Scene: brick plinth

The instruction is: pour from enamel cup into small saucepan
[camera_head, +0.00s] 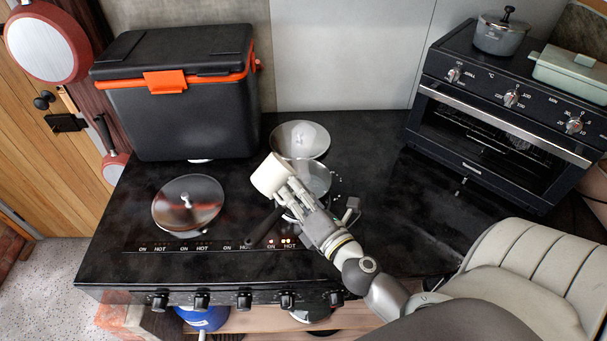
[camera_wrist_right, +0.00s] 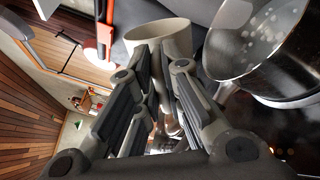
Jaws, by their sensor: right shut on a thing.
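The cream-white enamel cup (camera_head: 268,177) is in my right gripper (camera_head: 290,192), above the left side of the small saucepan (camera_head: 318,178). The cup looks tilted; its contents are hidden. In the wrist view the cup (camera_wrist_right: 162,40) sits between the fingers of the right gripper (camera_wrist_right: 160,75). The metal saucepan (camera_wrist_right: 285,75) is to the right there, apart from the cup, with pale round spots inside. Small white bits lie on the hob beside the pan. My left gripper is out of view.
A knobbed lid (camera_head: 187,205) lies on the left of the black hob (camera_head: 130,240). A shiny round lid or dish (camera_head: 300,138) is behind the saucepan. A black cool box (camera_head: 180,110) stands back left, an oven (camera_head: 500,110) back right. The counter between is mostly clear.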

